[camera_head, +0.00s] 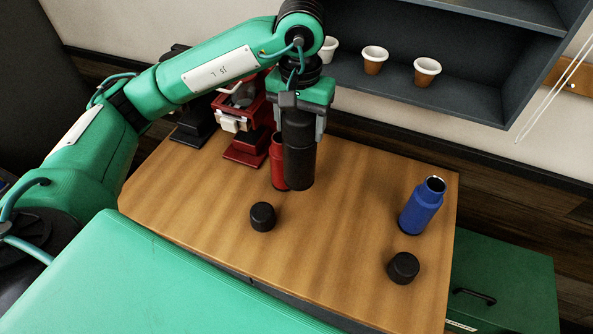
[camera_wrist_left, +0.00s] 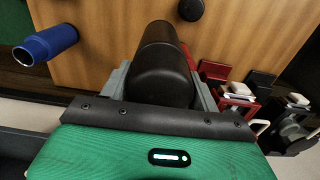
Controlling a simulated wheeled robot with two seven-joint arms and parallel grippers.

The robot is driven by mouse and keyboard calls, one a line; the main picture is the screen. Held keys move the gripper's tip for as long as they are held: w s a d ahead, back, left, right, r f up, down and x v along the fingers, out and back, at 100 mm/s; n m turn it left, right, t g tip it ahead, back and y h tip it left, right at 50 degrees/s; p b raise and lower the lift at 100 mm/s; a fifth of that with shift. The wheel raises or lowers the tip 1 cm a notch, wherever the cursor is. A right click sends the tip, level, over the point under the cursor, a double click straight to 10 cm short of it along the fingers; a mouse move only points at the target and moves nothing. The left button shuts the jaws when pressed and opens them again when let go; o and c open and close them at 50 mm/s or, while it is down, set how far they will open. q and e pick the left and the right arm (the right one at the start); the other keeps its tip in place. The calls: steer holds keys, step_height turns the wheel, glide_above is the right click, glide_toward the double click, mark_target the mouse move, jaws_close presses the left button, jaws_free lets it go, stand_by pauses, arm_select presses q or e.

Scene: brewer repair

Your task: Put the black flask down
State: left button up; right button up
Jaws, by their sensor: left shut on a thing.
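The black flask (camera_head: 299,160) is upright in my left gripper (camera_head: 303,128), which is shut on its upper part. In the left wrist view the flask (camera_wrist_left: 162,62) sits between the two grey fingers. Its lower end is over the wooden table (camera_head: 190,200); I cannot tell whether it touches the top. A red flask (camera_head: 278,165) stands just behind and left of it, partly hidden. My right gripper is not in view.
A blue open flask (camera_head: 419,208) stands at the right. Black caps lie at the middle (camera_head: 262,217) and right front (camera_head: 403,268). A red brewer (camera_head: 246,142) stands at the back left. Several cups (camera_head: 375,58) sit on a dark shelf.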

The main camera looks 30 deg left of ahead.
mark_target(299, 174)
arm_select(q)
step_height(299, 174, down, 11)
steer(key=p, duration=0.3)
steer(key=shift+f+p, duration=0.9)
steer(key=shift+f, duration=1.25)
steer(key=shift+f+b, duration=0.15)
steer(key=shift+b, duration=0.15)
steer(key=o, duration=1.7)
